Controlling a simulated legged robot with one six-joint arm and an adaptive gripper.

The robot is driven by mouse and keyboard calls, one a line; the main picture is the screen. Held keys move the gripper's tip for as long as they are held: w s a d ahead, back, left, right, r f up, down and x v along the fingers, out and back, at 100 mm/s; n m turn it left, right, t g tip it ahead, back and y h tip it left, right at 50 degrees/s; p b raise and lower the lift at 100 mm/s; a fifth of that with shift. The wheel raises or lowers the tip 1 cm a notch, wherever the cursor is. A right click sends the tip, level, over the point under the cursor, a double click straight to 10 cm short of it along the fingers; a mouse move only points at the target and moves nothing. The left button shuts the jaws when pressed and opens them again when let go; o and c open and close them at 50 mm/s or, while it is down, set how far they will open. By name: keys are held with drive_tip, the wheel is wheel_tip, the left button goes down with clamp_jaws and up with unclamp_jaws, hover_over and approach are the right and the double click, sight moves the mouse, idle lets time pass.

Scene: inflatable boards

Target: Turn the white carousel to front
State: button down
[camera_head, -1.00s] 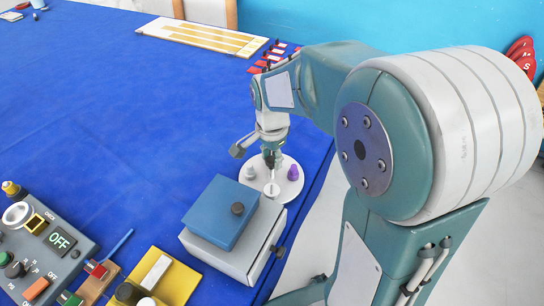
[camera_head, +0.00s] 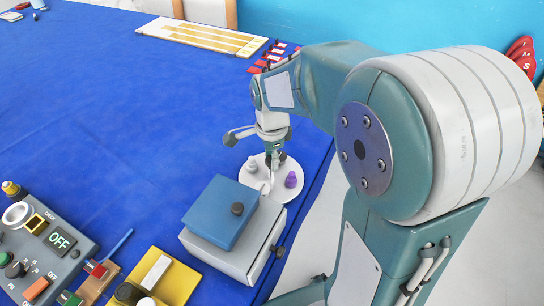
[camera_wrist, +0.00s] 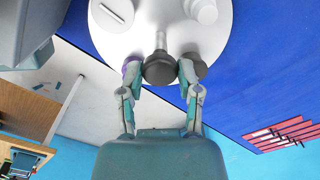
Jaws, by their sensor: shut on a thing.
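The white carousel (camera_head: 270,196) is a round white disc on the blue table, just behind a grey box with a blue lid. A white piece (camera_head: 252,165) stands on its left side and a purple piece (camera_head: 290,179) on its right. My gripper (camera_head: 273,161) reaches down over the far part of the disc. In the wrist view my gripper (camera_wrist: 160,78) is shut on a dark round knob (camera_wrist: 159,68) at the end of a grey rod on the carousel (camera_wrist: 125,38). A purple piece (camera_wrist: 131,63) is partly hidden behind the left finger.
The blue-lidded box (camera_head: 222,212) stands close in front of the carousel. A grey control panel (camera_head: 40,250) and a yellow block (camera_head: 172,280) are at the front left. Red pieces (camera_head: 268,58) and a white board (camera_head: 200,36) lie farther back. The table's right edge is near; its middle is clear.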

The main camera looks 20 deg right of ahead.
sight(270, 160)
drive_tip(key=shift+a, duration=0.1)
idle(0.3)
drive_tip(key=shift+c, duration=1.5)
unclamp_jaws()
drive_tip(key=shift+f, duration=0.1)
drive_tip(key=shift+a, duration=0.1)
drive_tip(key=shift+r, duration=0.2)
wheel_tip(270, 160, up, 12)
drive_tip(key=shift+f, duration=0.15)
